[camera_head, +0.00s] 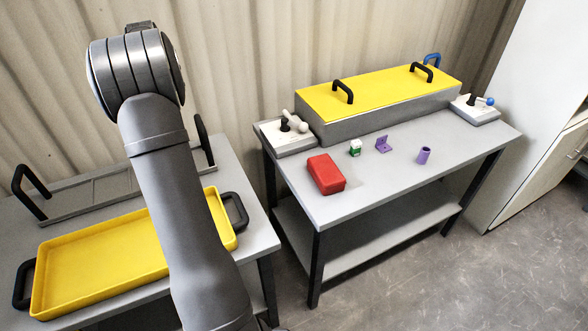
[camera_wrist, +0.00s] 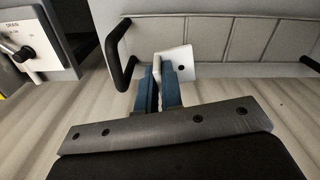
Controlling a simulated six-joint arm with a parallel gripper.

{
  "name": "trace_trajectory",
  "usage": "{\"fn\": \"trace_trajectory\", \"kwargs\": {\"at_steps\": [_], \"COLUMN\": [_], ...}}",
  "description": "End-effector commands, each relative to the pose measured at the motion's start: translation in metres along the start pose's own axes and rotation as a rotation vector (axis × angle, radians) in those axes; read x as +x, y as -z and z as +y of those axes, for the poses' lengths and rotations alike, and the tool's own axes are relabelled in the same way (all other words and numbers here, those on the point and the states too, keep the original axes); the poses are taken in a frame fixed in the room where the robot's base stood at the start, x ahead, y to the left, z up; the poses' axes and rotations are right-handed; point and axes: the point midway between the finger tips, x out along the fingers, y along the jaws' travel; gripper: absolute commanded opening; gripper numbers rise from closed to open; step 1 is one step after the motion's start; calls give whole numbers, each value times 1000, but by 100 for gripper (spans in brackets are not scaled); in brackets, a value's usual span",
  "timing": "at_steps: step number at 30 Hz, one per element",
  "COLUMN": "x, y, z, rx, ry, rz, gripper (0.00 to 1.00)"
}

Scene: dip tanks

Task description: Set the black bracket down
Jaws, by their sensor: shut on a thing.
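In the wrist view my gripper (camera_wrist: 170,88) is shut on a small white bracket (camera_wrist: 177,62) with a dark hole in its plate. The piece looks white, not black, and I see no black bracket in either view. The fingers pinch its upright part, and the plate sticks out beyond them to the right. Behind it is the grey divided rack (camera_wrist: 225,42) with black handles. I cannot tell whether the bracket touches it. In the head view my arm hides the gripper and bracket; the grey rack (camera_head: 85,193) stands on the left table.
A yellow tray (camera_head: 100,262) with black handles lies in front of the rack. On the right table are a red box (camera_head: 326,174), a green-and-white block (camera_head: 355,148), a purple bracket (camera_head: 383,144), a purple cylinder (camera_head: 424,155) and a yellow-lidded tank (camera_head: 375,93). That table's front is clear.

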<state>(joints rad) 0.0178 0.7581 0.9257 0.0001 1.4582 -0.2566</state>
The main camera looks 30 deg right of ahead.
Motion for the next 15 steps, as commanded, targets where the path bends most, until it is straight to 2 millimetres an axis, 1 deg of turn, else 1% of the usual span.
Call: {"fn": "trace_trajectory", "kwargs": {"at_steps": [1, 2, 3, 5, 6, 8, 9, 11, 12, 14, 15], "x": [0, 0, 0, -1, -1, -1, -1, -1, -1, -1, 0], "y": [-10, -15, -23, -36, -46, -61, -72, -89, -101, -121, -134], "z": [28, 43, 62, 91, 109, 137, 154, 180, 196, 221, 236], "rx": [65, 101, 151, 224, 272, 347, 395, 468, 517, 591, 640], "ry": [0, 0, 0, 0, 0, 0, 0, 0, 0, 0, 0], "rz": [0, 0, 1, 1, 2, 2, 2, 2, 2, 2, 1], "gripper": [0, 0, 0, 0, 0, 0, 0, 0, 0, 0, 0]}}
